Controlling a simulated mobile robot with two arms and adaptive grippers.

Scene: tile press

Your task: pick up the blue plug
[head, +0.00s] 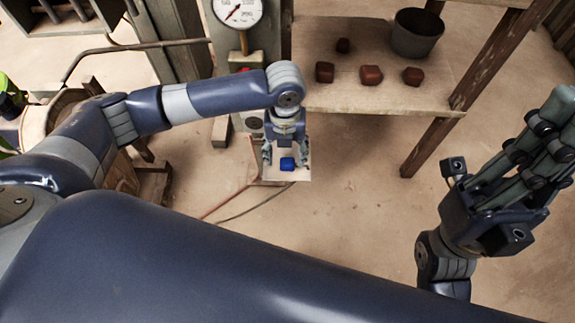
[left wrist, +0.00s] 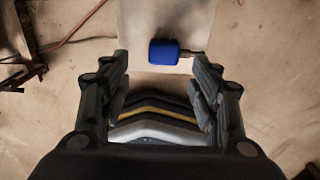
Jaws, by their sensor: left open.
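The blue plug (head: 288,164) is a small, rounded block lying on a pale board (head: 268,175) near the middle of the head view. In the left wrist view the plug (left wrist: 164,52) lies just beyond the fingertips, between their lines, with a short dark stub on its right side. My left gripper (head: 285,160) points down over the board. Its fingers are spread and empty, one on each side of the plug, and it also shows in the left wrist view (left wrist: 160,60). My right gripper (head: 552,118) is raised at the far right, away from the plug, its opening unclear.
A wooden shelf (head: 370,98) behind holds several reddish-brown blocks (head: 371,75) and a dark bucket (head: 416,33). A pressure gauge (head: 238,12) stands on a post behind my left arm. Thin hoses (head: 240,207) run over the floor beside the board. Floor to its right is clear.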

